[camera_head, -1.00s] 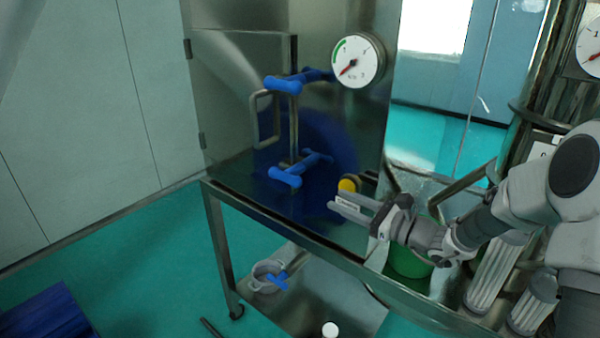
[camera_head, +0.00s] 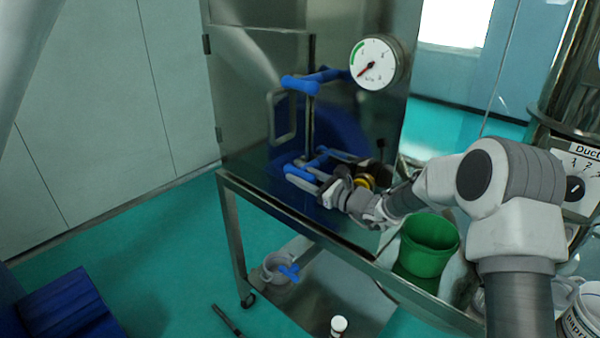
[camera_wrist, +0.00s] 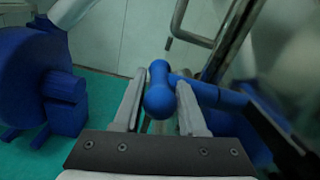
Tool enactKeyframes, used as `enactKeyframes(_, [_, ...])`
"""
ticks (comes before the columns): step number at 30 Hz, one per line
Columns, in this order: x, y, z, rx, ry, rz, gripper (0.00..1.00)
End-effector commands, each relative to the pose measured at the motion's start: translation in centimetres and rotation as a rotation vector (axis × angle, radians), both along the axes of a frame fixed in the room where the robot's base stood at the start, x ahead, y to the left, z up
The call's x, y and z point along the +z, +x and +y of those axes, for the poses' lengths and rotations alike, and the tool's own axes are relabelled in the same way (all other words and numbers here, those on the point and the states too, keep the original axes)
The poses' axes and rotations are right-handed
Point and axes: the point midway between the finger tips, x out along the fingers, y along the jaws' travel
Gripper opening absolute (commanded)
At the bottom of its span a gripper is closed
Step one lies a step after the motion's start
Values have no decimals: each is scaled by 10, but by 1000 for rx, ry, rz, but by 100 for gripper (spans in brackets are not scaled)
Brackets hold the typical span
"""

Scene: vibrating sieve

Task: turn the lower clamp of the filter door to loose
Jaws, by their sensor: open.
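The lower clamp (camera_head: 300,173) is a blue T-shaped handle low on the steel filter door (camera_head: 262,70), below a similar blue upper clamp (camera_head: 301,85). My gripper (camera_head: 308,178) has reached the lower clamp from the right and partly hides it. In the wrist view my gripper (camera_wrist: 161,84) is open, with one finger on each side of the clamp's rounded blue grip (camera_wrist: 159,92). Small gaps seem to show beside the grip; contact cannot be told. The clamp's arm runs right from the grip toward the door, behind the right finger.
A bent steel door handle (camera_head: 283,118) stands out left of the clamps. A round gauge (camera_head: 374,62) is at upper right, and a yellow knob (camera_head: 366,182) is close to my wrist. A green bucket (camera_head: 430,246) is at right. The floor at left is mostly clear.

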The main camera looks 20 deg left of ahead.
Motion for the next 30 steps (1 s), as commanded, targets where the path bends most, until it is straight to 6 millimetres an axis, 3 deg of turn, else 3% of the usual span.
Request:
enactKeyframes(10, [0, 2, 4, 0, 0, 0, 41])
enactKeyframes(17, [0, 2, 4, 0, 0, 0, 0])
enactKeyframes(30, [-3, 2, 3, 0, 23, -9, 0])
